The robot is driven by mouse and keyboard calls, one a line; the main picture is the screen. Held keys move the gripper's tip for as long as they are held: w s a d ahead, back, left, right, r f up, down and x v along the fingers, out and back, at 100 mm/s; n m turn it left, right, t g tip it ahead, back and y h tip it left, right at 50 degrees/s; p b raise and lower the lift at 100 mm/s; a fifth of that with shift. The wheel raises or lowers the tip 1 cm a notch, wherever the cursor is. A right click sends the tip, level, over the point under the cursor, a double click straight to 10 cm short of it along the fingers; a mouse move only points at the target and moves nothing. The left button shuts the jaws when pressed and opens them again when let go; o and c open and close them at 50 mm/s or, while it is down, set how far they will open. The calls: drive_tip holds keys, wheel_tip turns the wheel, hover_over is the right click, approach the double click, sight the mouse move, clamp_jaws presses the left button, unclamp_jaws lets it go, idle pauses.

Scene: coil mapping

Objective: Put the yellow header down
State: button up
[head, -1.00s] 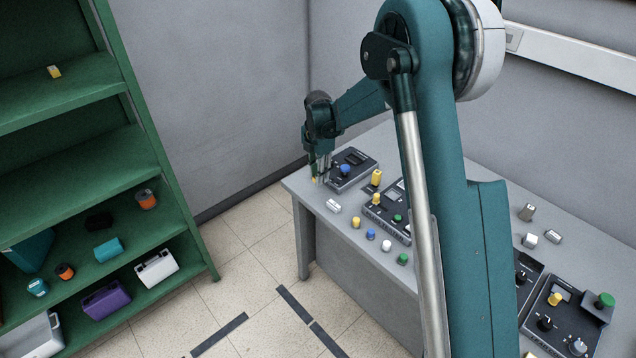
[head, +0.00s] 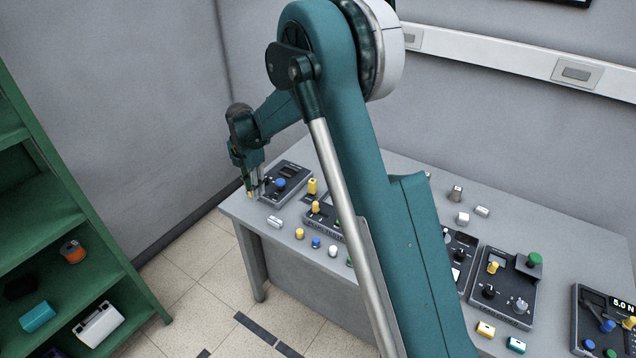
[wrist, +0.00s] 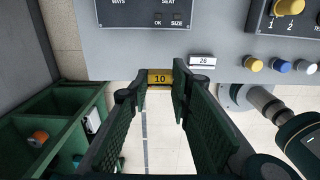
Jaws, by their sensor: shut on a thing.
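The yellow header (wrist: 160,78), marked "10", is between the fingertips of my gripper (wrist: 160,88) in the wrist view. My gripper is shut on it. In the head view, my gripper (head: 254,192) points down near the left front corner of the grey table (head: 237,206), and a small bit of the yellow header (head: 250,194) shows at its tips. In the wrist view the header overlaps the table's front edge; I cannot tell its height above the table.
A white header marked "26" (wrist: 203,61) lies on the table close to the right of the yellow one. A dark device (head: 286,183) stands just behind. Several coloured knobs and more devices fill the table to the right. A green shelf (head: 130,275) stands at left.

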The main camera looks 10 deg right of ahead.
drive_tip(key=w+d+m, duration=0.2)
drive_tip(key=d+m, duration=0.7)
drive_tip(key=d, duration=4.2)
drive_tip(key=s+d+m, duration=0.3)
drive_tip(key=s+d, duration=0.5)
drive_tip(key=d, duration=0.6)
drive_tip(key=s+d+m, duration=0.3)
drive_tip(key=s+d, duration=0.6)
drive_tip(key=d, duration=0.6)
drive_tip(key=s+d+m, duration=0.3)
drive_tip(key=s+d, duration=0.6)
drive_tip(key=d, duration=0.5)
drive_tip(key=shift+s+d+r+b, duration=0.2)
drive_tip(key=shift+d+b, duration=0.15)
drive_tip(key=shift+b, duration=0.05)
drive_tip(key=shift+f, duration=0.15)
drive_tip(key=shift+f+b, duration=0.35)
drive_tip(key=shift+f, duration=2.65)
